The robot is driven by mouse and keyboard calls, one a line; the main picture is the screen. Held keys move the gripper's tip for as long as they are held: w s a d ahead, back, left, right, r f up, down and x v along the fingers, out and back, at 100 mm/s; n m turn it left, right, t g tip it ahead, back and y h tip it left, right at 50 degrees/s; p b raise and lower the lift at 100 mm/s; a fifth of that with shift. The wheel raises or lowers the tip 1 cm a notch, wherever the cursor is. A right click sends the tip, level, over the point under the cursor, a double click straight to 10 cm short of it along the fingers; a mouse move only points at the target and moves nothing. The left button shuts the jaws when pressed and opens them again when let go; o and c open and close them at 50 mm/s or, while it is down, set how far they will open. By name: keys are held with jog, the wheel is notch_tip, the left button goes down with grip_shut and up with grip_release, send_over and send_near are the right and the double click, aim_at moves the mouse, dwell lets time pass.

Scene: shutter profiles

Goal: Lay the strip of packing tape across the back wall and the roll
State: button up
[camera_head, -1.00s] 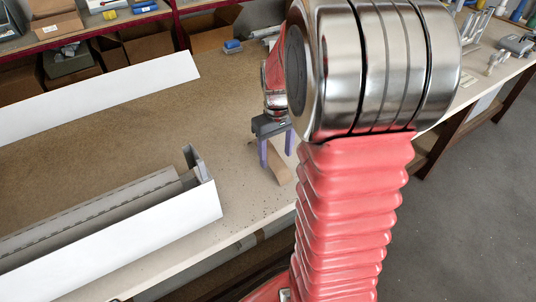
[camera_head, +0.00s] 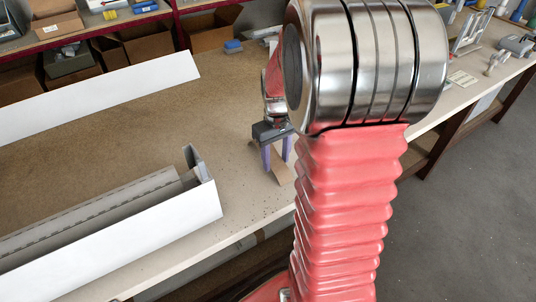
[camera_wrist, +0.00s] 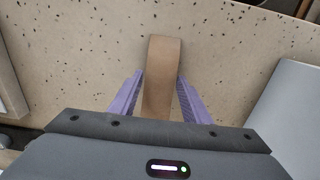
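The strip of packing tape (camera_head: 283,173) is a short brown piece at the front edge of the bench. It also shows in the wrist view (camera_wrist: 162,72), lying lengthwise between my fingers. My gripper (camera_head: 277,163) has two purple fingers pointing down, one on each side of the strip. In the wrist view my gripper (camera_wrist: 160,85) is open, with narrow gaps beside the strip. The shutter box at left has a white wall (camera_head: 140,240) and a grey end piece (camera_head: 196,163). The grey slatted roll (camera_head: 100,212) lies inside it.
A long white panel (camera_head: 100,95) lies behind the box on the bench (camera_head: 130,130). A blue object (camera_head: 232,46) and cardboard boxes (camera_head: 150,42) are at the back. Bare bench lies between the box and my gripper.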

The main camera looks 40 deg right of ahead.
jog(key=c, duration=0.7)
jog(key=shift+r, duration=0.1)
notch_tip(320, 180, up, 10)
jog(key=shift+f, duration=0.1)
dwell(1.0)
